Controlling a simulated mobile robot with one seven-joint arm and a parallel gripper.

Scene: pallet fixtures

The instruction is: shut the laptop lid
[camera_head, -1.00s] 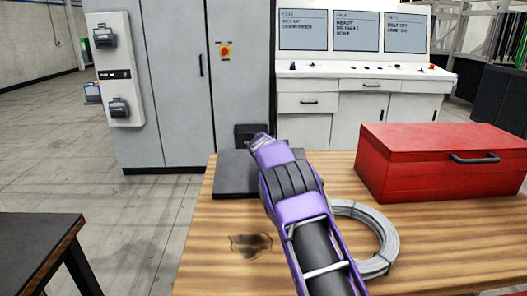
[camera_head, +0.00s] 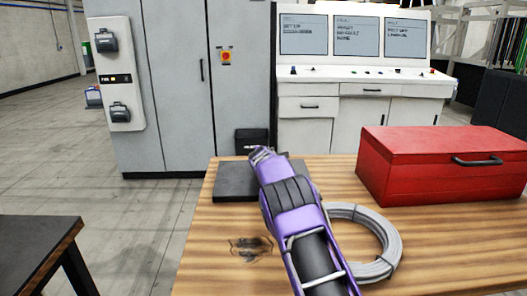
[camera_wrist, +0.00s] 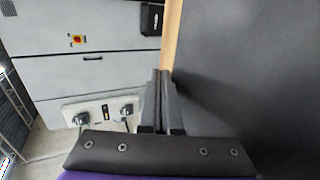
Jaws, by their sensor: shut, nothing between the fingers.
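The laptop (camera_head: 232,182) is a dark, flat slab near the far left of the wooden table. Its lid looks lying flat, with no screen or keys in sight. My gripper (camera_head: 260,153) is over the slab's far part and my arm hides much of its right side. In the wrist view, my gripper (camera_wrist: 160,75) has its two fingers together and empty, at the left edge of the laptop's dark surface (camera_wrist: 245,70). Whether the fingertips touch it I cannot tell.
A red toolbox (camera_head: 420,165) stands at the right of the table (camera_head: 215,275). A coil of grey cable (camera_head: 390,250) lies just right of my arm. A dark side table (camera_head: 35,240) is at left. Grey cabinets (camera_head: 165,80) and a console (camera_head: 350,75) stand behind.

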